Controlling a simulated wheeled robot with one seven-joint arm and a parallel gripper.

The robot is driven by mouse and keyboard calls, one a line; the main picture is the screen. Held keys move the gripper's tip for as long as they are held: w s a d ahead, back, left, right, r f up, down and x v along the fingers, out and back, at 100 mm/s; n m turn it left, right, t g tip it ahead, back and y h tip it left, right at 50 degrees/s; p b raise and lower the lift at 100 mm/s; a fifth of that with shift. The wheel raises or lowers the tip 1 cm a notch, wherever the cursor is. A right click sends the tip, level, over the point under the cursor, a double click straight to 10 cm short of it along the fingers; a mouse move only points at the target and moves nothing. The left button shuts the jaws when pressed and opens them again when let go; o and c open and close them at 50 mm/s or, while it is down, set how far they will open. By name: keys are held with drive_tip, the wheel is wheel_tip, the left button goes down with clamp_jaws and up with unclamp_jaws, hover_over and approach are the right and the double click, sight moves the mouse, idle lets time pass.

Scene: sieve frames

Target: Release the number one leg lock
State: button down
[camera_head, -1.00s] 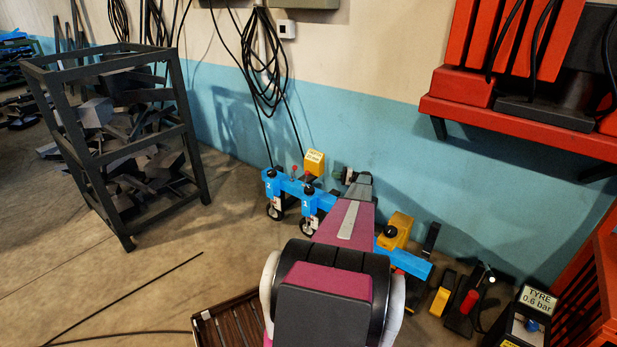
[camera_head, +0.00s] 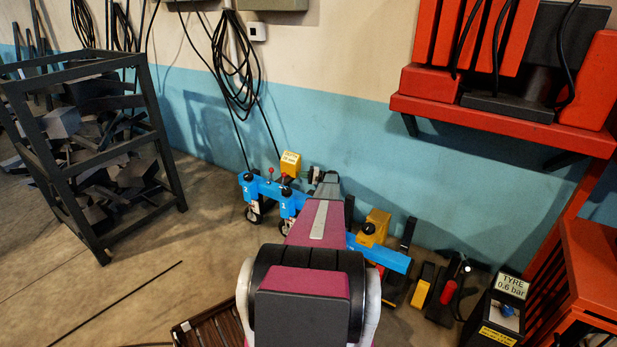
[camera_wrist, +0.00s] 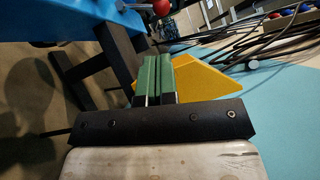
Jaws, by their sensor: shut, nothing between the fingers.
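A blue beam (camera_head: 266,190) runs low along the wall, with wheeled legs under it. The left leg (camera_head: 252,207) and the leg to its right (camera_head: 288,208) carry white digits too small to read surely. Small red knobs (camera_head: 284,177) stand on the beam. In the wrist view the blue beam (camera_wrist: 75,18) fills the top left, with a red ball knob (camera_wrist: 162,7) at the top. My gripper (camera_wrist: 158,75) shows green fingers shut together and empty, below the knob and apart from it. In the head view my arm hides part of the beam.
A yellow labelled box (camera_head: 291,163) stands behind the beam, and a yellow block (camera_head: 374,227) to the right. A dark metal cage (camera_head: 160,130) holds scrap at left. Red shelving (camera_head: 500,120) and a tyre pressure box (camera_head: 495,310) are at right.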

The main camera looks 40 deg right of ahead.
drive_tip(key=x, duration=0.3)
drive_tip(key=shift+w+a, duration=0.1)
drive_tip(key=shift+a, duration=0.05)
drive_tip(key=shift+s+a+r, duration=0.1)
drive_tip(key=shift+a+r, duration=0.05)
drive_tip(key=shift+a, duration=0.5)
drive_tip(key=shift+s+a+r, duration=0.1)
drive_tip(key=shift+a+r, duration=0.1)
drive_tip(key=shift+a, duration=0.45)
drive_tip(key=shift+s+a+r, duration=0.15)
drive_tip(key=shift+a, duration=0.5)
